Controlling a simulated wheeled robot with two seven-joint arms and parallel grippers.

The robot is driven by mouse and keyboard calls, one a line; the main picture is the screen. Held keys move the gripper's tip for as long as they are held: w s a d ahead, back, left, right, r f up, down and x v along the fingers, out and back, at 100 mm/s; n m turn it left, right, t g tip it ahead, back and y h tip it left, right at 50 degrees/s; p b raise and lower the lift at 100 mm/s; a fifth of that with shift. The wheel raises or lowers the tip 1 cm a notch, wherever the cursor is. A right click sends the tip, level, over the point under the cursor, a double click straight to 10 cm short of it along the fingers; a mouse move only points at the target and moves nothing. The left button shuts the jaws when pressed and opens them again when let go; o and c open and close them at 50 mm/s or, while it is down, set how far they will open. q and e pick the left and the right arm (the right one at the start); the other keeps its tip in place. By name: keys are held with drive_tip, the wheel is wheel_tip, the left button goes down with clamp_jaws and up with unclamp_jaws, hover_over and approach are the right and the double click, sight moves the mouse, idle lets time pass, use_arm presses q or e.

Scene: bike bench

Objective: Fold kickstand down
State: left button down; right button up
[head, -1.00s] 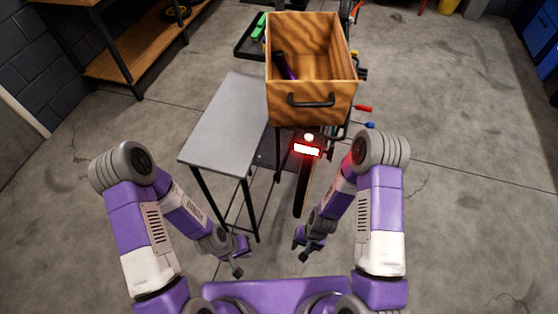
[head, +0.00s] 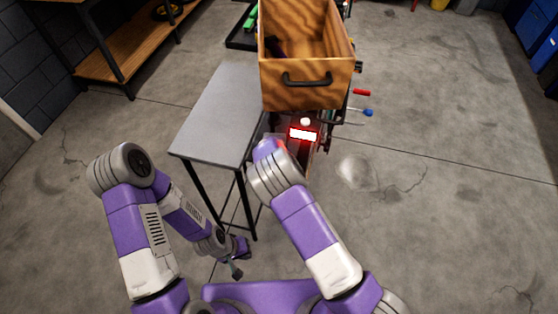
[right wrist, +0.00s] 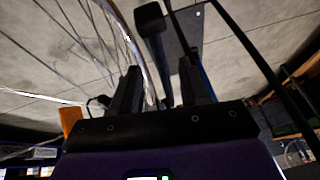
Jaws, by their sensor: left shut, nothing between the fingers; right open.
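The bike shows in the head view from behind, with its lit red rear light (head: 303,134) below a wooden crate (head: 310,92). Its spoked wheel (right wrist: 103,42) shows in the right wrist view. There, a dark bar with a wide black end (right wrist: 150,18) runs down between my open right gripper's (right wrist: 158,72) fingers; it may be the kickstand, but I cannot be sure. I cannot tell whether the fingers touch it. My right arm hides its gripper and the lower bike in the head view. My left gripper (head: 237,268) is shut and empty, low at the left, away from the bike.
A grey-topped table (head: 215,115) stands close to the left of the bike. A wooden shelf (head: 125,55) is at the back left, and a blue cabinet (head: 540,35) at the far right. The floor (head: 460,170) right of the bike is clear.

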drive_tip(key=b+x, duration=0.1)
drive_tip(key=x, duration=0.4)
drive_tip(key=shift+f+b, duration=0.15)
drive_tip(key=shift+b, duration=0.15)
clamp_jaws()
